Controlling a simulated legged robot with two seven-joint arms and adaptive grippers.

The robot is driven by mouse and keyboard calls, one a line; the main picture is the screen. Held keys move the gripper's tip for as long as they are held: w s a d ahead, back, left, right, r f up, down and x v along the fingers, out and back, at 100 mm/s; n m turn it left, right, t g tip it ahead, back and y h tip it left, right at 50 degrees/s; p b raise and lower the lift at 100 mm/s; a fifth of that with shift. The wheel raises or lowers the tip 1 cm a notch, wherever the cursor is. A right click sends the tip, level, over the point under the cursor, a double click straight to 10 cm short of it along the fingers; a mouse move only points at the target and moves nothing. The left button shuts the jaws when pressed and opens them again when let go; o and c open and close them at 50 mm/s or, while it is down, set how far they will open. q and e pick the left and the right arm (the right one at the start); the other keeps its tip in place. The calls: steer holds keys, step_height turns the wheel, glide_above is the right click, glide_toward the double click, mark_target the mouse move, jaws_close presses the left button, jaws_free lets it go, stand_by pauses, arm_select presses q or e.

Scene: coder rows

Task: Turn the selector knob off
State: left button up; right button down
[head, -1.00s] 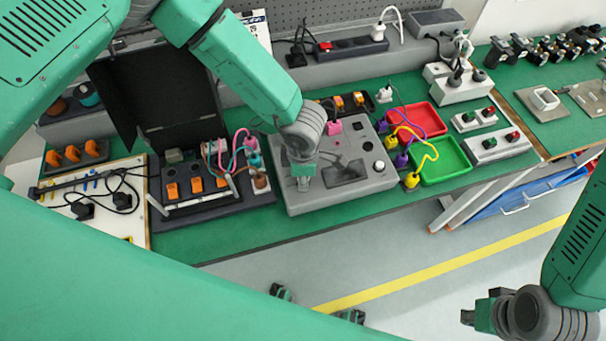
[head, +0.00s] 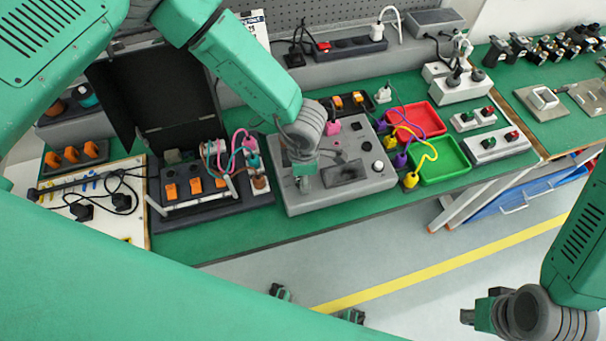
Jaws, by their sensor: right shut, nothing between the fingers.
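The grey control box (head: 330,201) stands on the green bench in the middle of the head view. Its top carries a round black knob (head: 367,146), a pale round button (head: 378,167), and a dark recessed plate (head: 344,173). I cannot tell for sure which part is the selector knob; part of the box's left side is hidden by my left arm. My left gripper (head: 304,182) points down over the box's left front part; its fingertips are too small to read, and contact is unclear. My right gripper (head: 473,309) is shut and empty, low at the right over the floor, far from the box.
A red tray (head: 434,106) and a green tray (head: 466,176) lie right of the box, with colored cables beside them. An open black case (head: 165,222) with orange switches stands left. Power strips line the back. The bench's front strip is clear.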

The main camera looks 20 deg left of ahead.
arm_select(q)
steer(key=shift+r, duration=0.3)
step_height(320, 180, up, 11)
steer(key=shift+s+d, duration=0.15)
steer(key=shift+s, duration=0.1)
steer(key=shift+r, duration=0.1)
stand_by(0.4)
